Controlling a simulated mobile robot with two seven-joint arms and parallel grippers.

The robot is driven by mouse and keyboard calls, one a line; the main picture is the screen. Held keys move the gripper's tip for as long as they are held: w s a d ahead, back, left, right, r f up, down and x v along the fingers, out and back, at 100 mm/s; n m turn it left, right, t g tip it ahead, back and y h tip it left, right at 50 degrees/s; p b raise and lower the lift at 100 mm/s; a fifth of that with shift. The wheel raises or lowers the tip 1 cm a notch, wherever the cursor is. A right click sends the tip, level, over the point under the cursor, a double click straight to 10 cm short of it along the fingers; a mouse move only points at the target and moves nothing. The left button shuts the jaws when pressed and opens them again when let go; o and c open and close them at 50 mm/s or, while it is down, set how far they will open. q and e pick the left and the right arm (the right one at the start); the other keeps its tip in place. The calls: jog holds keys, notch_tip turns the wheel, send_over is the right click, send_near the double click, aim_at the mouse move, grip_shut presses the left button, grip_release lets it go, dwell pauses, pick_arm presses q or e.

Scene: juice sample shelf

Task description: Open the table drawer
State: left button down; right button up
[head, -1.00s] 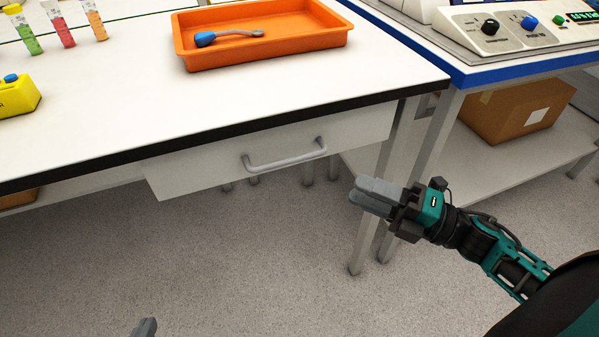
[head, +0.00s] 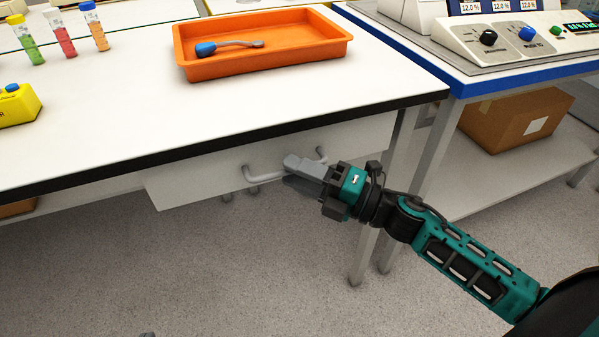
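The white table drawer (head: 200,180) sits under the front edge of the table (head: 110,100) and looks shut. Its grey bar handle (head: 262,178) is on the drawer front, with its middle hidden behind my fingers. My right gripper (head: 287,171) is at the right half of the handle, its two fingers apart, one above the other. The bar runs in behind or between them; contact cannot be made out. Only a tiny tip of my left gripper (head: 148,334) shows at the bottom edge, well below the drawer.
An orange tray (head: 270,65) with a blue-ended tool, several sample tubes (head: 64,35) and a yellow box (head: 18,105) are on the table. A blue-edged bench (head: 520,80) with a cardboard box (head: 505,115) below stands at right. The floor before the drawer is clear.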

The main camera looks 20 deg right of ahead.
grip_shut()
dwell(0.6)
